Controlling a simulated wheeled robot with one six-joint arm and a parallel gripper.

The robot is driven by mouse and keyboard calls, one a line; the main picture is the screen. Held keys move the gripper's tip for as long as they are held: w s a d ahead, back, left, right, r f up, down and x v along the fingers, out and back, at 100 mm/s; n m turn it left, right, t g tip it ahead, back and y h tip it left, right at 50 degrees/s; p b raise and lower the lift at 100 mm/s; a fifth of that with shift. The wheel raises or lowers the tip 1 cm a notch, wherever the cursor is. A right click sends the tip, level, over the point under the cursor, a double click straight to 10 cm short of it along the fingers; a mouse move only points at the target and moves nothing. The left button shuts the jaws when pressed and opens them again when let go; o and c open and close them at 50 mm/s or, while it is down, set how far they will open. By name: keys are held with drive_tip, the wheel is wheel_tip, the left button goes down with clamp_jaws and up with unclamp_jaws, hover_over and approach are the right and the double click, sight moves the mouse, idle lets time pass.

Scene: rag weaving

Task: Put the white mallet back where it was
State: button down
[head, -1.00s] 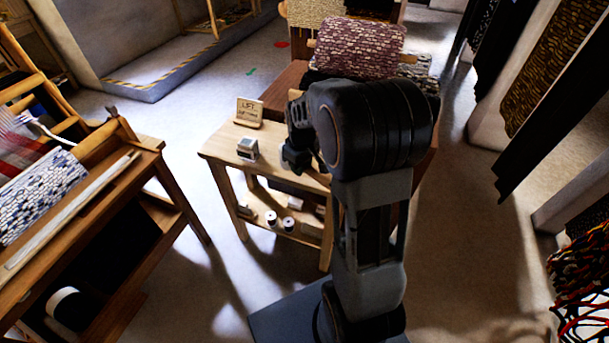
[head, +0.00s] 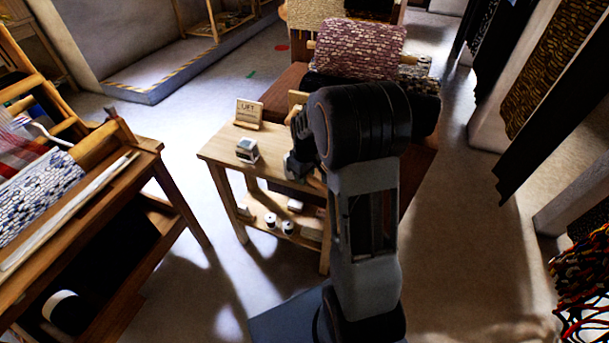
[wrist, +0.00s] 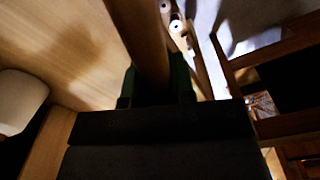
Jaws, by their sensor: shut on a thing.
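My gripper (wrist: 155,88) is shut on a dark brown wooden handle (wrist: 138,40), which runs up out of the top of the wrist view. I take it for the white mallet's handle; no mallet head shows on it. In the head view my gripper is mostly hidden behind my arm, over the right part of the small wooden table (head: 222,148). A white rounded thing (wrist: 18,100) is at the left of the wrist view; I cannot tell what it is.
A sign (head: 249,112) and a small grey-white block (head: 247,151) stand on the table. White spools (head: 270,220) sit on its lower shelf. A loom (head: 80,185) stands at left, rolled rugs (head: 358,47) behind. Open floor lies between loom and table.

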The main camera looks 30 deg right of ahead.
drive_tip(key=shift+f, duration=0.15)
drive_tip(key=c, duration=1)
unclamp_jaws()
drive_tip(key=shift+o, duration=0.2)
drive_tip(key=r, duration=0.4)
drive_tip(key=r+p, duration=0.1)
drive_tip(key=r, duration=0.3)
drive_tip(key=r+p, duration=0.1)
drive_tip(key=r, duration=0.3)
drive_tip(key=shift+s, duration=0.25)
drive_tip(key=s+a+r+m+t, duration=0.1)
drive_tip(key=s+a+m, duration=0.1)
drive_tip(key=s+a, duration=0.2)
drive_tip(key=s+a+r+m+t, duration=0.1)
drive_tip(key=s+a, duration=0.4)
drive_tip(key=s, duration=0.6)
drive_tip(key=shift+s+r+m+t, duration=0.15)
drive_tip(key=shift+r+m+t, duration=0.2)
drive_tip(key=shift+m, duration=0.25)
